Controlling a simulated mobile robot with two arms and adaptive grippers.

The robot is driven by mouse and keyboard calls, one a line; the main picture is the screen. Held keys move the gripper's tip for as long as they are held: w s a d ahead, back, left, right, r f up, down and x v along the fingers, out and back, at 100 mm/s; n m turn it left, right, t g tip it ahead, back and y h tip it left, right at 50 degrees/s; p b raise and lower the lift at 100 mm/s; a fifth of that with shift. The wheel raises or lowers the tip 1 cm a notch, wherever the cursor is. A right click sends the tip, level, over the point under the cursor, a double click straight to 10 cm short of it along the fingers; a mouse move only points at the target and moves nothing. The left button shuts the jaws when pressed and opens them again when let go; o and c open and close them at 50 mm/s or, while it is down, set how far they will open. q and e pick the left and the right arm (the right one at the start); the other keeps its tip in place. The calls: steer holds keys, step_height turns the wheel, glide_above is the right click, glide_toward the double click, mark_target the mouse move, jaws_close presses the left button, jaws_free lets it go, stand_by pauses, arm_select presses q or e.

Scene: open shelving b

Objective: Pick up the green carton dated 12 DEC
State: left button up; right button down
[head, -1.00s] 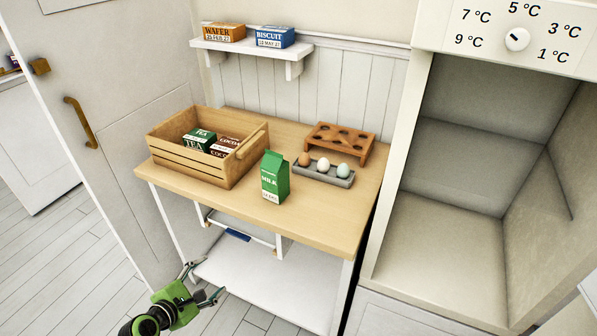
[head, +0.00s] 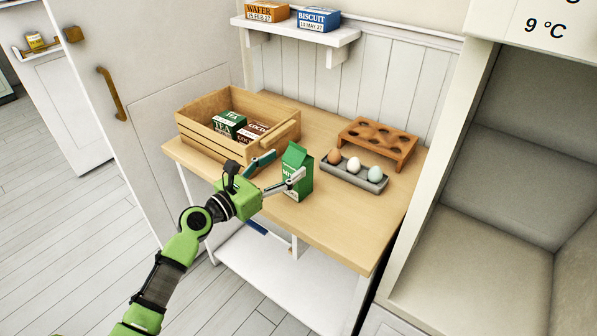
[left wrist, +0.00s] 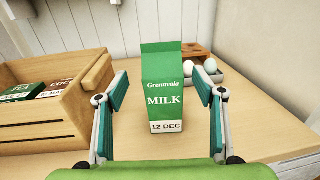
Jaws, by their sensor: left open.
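The green milk carton (head: 299,165) stands upright on the wooden table, right of the crate. In the left wrist view the carton (left wrist: 163,85) shows "MILK" and a white label reading 12 DEC. My left gripper (head: 284,168) is open, with its fingers pointing at the carton. In the left wrist view the gripper (left wrist: 162,97) has one finger on each side of the carton's picture, with nothing gripped. I cannot tell how deep the carton stands between the fingers. In the head view a finger hides part of the carton's front. My right gripper is not in view.
A wooden crate (head: 205,140) with tea and cocoa boxes stands left of the carton. A grey tray (head: 341,176) with eggs and a wooden egg rack (head: 378,139) are to its right. A wall shelf (head: 293,31) holds wafer and biscuit boxes. The table front (head: 345,231) is clear.

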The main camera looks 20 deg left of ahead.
mark_target(298, 157)
arm_select(q)
steer(key=shift+x, duration=2.75)
steer(key=shift+s+d+f, duration=0.15)
steer(key=shift+f, duration=0.05)
jaws_close()
steer(key=shift+r, duration=0.15)
